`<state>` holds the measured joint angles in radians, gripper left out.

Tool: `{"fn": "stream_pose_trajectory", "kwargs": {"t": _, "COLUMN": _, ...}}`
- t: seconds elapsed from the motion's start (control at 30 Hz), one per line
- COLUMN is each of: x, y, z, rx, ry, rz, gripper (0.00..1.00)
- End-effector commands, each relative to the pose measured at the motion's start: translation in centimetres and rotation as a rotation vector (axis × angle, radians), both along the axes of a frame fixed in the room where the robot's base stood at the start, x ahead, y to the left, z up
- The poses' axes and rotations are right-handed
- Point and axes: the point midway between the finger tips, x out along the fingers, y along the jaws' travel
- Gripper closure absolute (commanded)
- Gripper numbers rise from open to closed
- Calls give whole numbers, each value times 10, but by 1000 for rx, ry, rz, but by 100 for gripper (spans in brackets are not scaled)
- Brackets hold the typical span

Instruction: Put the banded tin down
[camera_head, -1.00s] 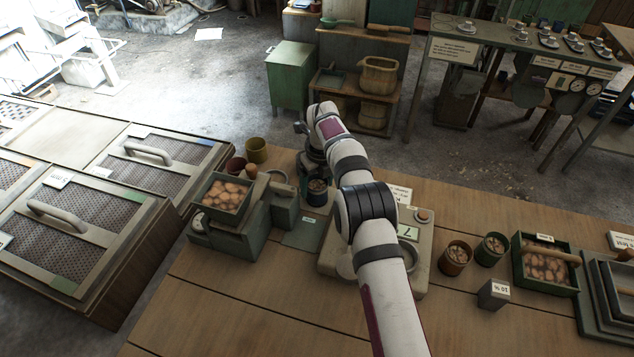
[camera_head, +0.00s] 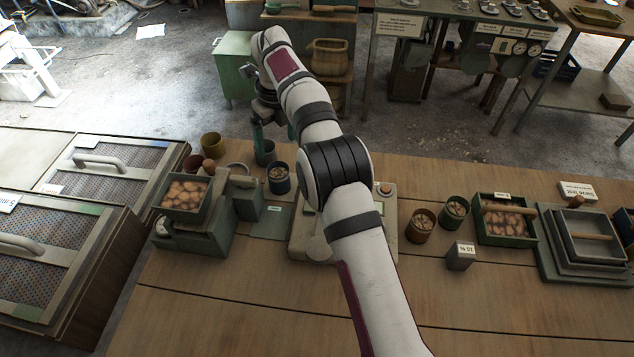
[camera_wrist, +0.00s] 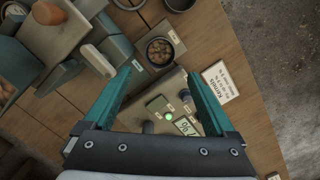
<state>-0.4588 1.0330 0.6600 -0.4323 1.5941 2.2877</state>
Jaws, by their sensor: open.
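A dark blue tin (camera_head: 279,180), which I take for the banded tin, stands upright on the wooden bench and holds kernels. In the wrist view the tin (camera_wrist: 160,50) appears from above, on a darker square patch with small labels beside it. Its band is too small to make out. My gripper (camera_head: 272,138) is open and empty, raised above the tin. In the wrist view its teal fingers (camera_wrist: 164,70) are spread wide, with the tin apart from them, past the fingertips.
A grey meter (camera_wrist: 165,110) with a green light stands close by the tin. A green machine (camera_head: 205,235) with a tray of kernels is to the left.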

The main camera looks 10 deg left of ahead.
Motion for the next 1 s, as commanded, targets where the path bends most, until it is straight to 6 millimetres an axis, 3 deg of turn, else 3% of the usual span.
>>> {"fn": "stream_pose_trajectory", "kwargs": {"t": 0.13, "x": -5, "y": -16, "z": 19, "rx": -5, "ry": -3, "rz": 78, "gripper": 10}}
{"fn": "stream_pose_trajectory", "kwargs": {"t": 0.27, "x": -47, "y": -81, "z": 76, "rx": -21, "ry": -12, "rz": 413, "gripper": 10}}
{"fn": "stream_pose_trajectory", "kwargs": {"t": 0.37, "x": -117, "y": -142, "z": 111, "rx": -28, "ry": -28, "rz": 768, "gripper": 10}}
{"fn": "stream_pose_trajectory", "kwargs": {"t": 0.43, "x": -181, "y": -178, "z": 120, "rx": -28, "ry": -46, "rz": 1027, "gripper": 10}}
{"fn": "stream_pose_trajectory", "kwargs": {"t": 0.5, "x": -246, "y": -204, "z": 115, "rx": -23, "ry": -71, "rz": 1272, "gripper": 10}}
{"fn": "stream_pose_trajectory", "kwargs": {"t": 0.6, "x": -323, "y": -223, "z": 92, "rx": -16, "ry": -109, "rz": 1554, "gripper": 10}}
{"fn": "stream_pose_trajectory", "kwargs": {"t": 0.7, "x": -368, "y": -229, "z": 70, "rx": -10, "ry": -137, "rz": 1730, "gripper": 10}}
{"fn": "stream_pose_trajectory", "kwargs": {"t": 0.8, "x": -386, "y": -231, "z": 59, "rx": -8, "ry": -149, "rz": 1805, "gripper": 10}}
{"fn": "stream_pose_trajectory", "kwargs": {"t": 1.0, "x": -388, "y": -231, "z": 58, "rx": -6, "ry": -150, "rz": 1818, "gripper": 10}}
